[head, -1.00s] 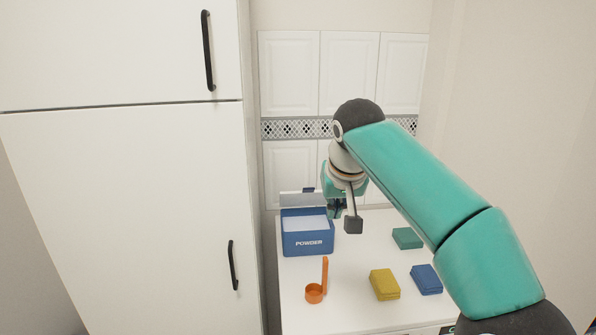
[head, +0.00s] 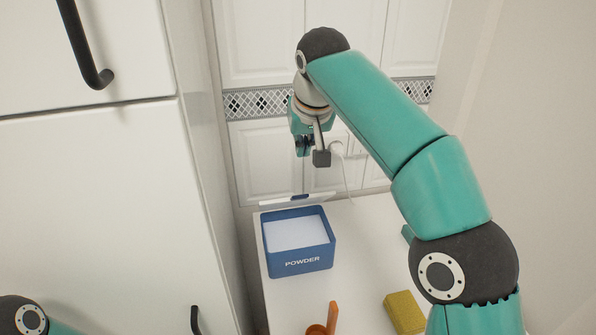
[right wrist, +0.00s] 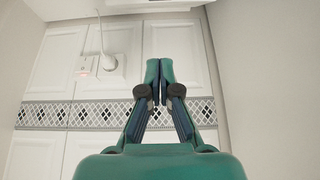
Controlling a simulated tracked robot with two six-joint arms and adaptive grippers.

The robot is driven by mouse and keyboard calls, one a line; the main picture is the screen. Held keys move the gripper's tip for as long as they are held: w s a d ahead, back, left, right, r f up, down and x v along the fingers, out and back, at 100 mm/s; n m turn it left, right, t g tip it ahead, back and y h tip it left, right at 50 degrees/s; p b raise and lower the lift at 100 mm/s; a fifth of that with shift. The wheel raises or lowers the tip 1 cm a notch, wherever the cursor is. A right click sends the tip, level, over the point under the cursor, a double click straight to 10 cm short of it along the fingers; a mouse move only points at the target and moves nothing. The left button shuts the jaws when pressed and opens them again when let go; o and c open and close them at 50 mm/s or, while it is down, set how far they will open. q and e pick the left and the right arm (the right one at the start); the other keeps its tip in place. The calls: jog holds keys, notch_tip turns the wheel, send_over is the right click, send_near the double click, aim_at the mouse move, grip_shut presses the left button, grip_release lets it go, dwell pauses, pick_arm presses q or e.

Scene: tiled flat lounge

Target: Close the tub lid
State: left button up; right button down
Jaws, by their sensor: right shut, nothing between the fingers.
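The blue tub (head: 300,262), marked POWDER, stands on the white counter with its top open and white powder showing inside. Its lid (head: 296,199) stands raised at the tub's back edge, seen as a pale strip with a small dark blue mark. My right gripper (head: 302,149) is above and behind the tub, apart from the lid, in front of the cabinet doors. In the right wrist view my right gripper (right wrist: 159,72) shows its fingers together with nothing between them. The left gripper is not in view; only a piece of my left arm shows at the lower left.
An orange scoop (head: 330,318) and a yellow block-like sponge (head: 404,312) lie on the counter (head: 365,250) in front. A green item is mostly hidden behind my right arm. A tall white cabinet (head: 90,210) borders the left. A plugged cord (head: 345,170) hangs on the back wall.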

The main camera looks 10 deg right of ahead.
send_over(295, 201)
jog(key=w, duration=0.2)
jog(key=f, duration=0.9)
jog(key=shift+d+f, duration=0.1)
jog(key=shift+d, duration=0.3)
jog(key=shift+s+f+b, duration=0.55)
jog(key=shift+s+b, duration=0.25)
jog(key=shift+s+d+f, duration=0.1)
jog(key=shift+s, duration=0.25)
jog(key=shift+s+f, duration=0.45)
